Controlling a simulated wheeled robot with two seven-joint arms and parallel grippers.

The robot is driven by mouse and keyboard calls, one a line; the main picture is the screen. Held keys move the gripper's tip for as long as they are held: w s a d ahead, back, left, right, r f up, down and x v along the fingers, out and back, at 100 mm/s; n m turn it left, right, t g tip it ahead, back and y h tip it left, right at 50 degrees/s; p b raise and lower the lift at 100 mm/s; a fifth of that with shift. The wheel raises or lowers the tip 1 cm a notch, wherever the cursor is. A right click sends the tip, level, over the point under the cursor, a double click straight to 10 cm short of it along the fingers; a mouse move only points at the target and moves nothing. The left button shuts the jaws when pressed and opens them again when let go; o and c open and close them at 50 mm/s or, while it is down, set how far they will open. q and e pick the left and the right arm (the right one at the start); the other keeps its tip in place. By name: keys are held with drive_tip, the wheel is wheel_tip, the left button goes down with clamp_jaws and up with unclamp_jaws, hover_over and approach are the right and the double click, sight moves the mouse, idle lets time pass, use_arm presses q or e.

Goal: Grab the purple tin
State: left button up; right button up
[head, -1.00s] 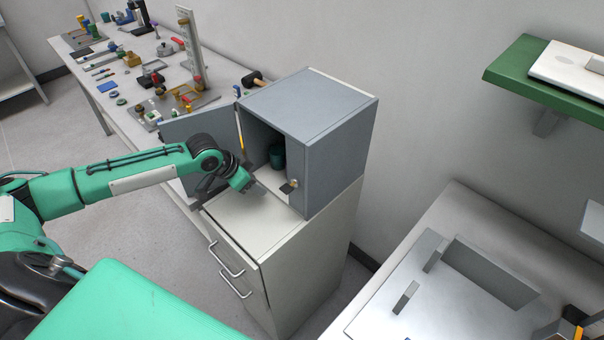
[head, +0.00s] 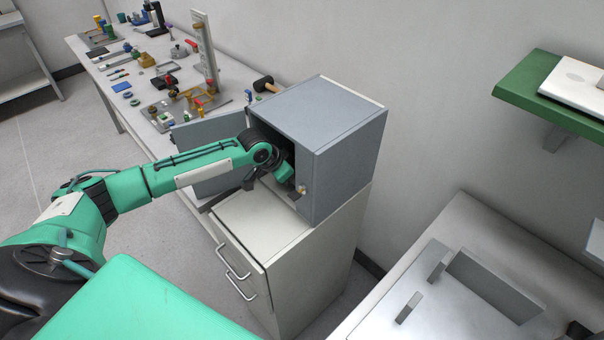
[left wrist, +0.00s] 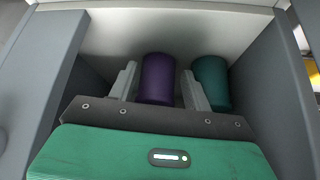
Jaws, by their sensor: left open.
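The purple tin (left wrist: 157,82) stands inside the grey cabinet (head: 345,145), near its back wall in the left wrist view. My left gripper (left wrist: 158,72) is open, with one finger on each side of the purple tin. The left finger looks close to the tin; I cannot tell whether either finger touches it. A teal tin (left wrist: 211,84) stands just right of the right finger. In the head view my left arm reaches into the cabinet opening and hides both tins and the fingers. My right gripper is not in view.
The cabinet door (head: 210,132) hangs open on the left. Cabinet side walls flank the gripper closely. The cabinet stands on a white drawer unit (head: 250,225) with free top space in front. A bench (head: 110,75) with several tools is behind; a metal-topped table (head: 455,300) is at right.

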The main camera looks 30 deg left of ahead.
use_arm(q)
drive_tip(key=w, duration=0.1)
drive_tip(key=w+d, duration=0.1)
drive_tip(key=p, duration=0.1)
drive_tip(key=shift+w+d+f, duration=0.25)
drive_tip(key=shift+w+d, duration=0.15)
drive_tip(key=shift+f, duration=0.25)
drive_tip(key=c, duration=0.7)
